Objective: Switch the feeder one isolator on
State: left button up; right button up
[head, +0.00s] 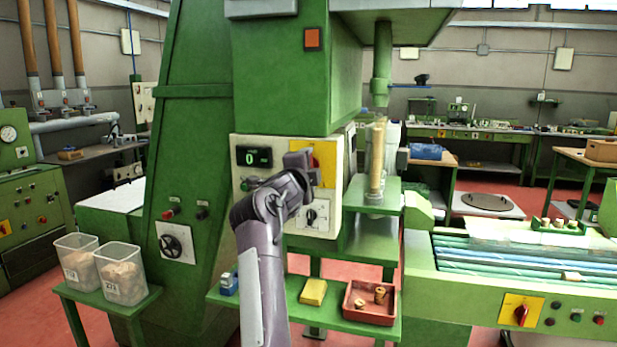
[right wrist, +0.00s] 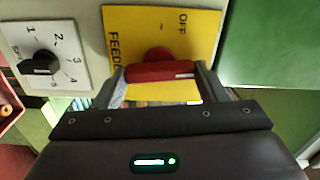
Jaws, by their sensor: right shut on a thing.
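The yellow isolator plate (right wrist: 205,45) has the words OFF and, in part, FEED on it. It also shows in the head view (head: 327,155) on the green press's cream panel, partly behind my right gripper. Its red handle (right wrist: 160,72) lies across the picture in the right wrist view, with OFF above it. My right gripper (right wrist: 161,78) is shut on the handle, one finger at each end. In the head view the right gripper (head: 308,166) covers the handle. I see no ON mark. My left gripper is not in view.
A numbered selector knob (right wrist: 40,66) sits beside the plate. A counter (head: 253,157) reads 0. A red tray (head: 350,313) with corks and a yellow pad (head: 313,291) lie on the shelf below. Another yellow plate with a red knob (head: 521,314) is on the right-hand machine.

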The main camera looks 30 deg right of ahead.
jog(key=shift+f+m+b, duration=0.15)
jog(key=shift+m+b, duration=0.2)
jog(key=shift+m, duration=0.55)
jog(key=o, duration=1)
jog(key=shift+r, duration=0.2)
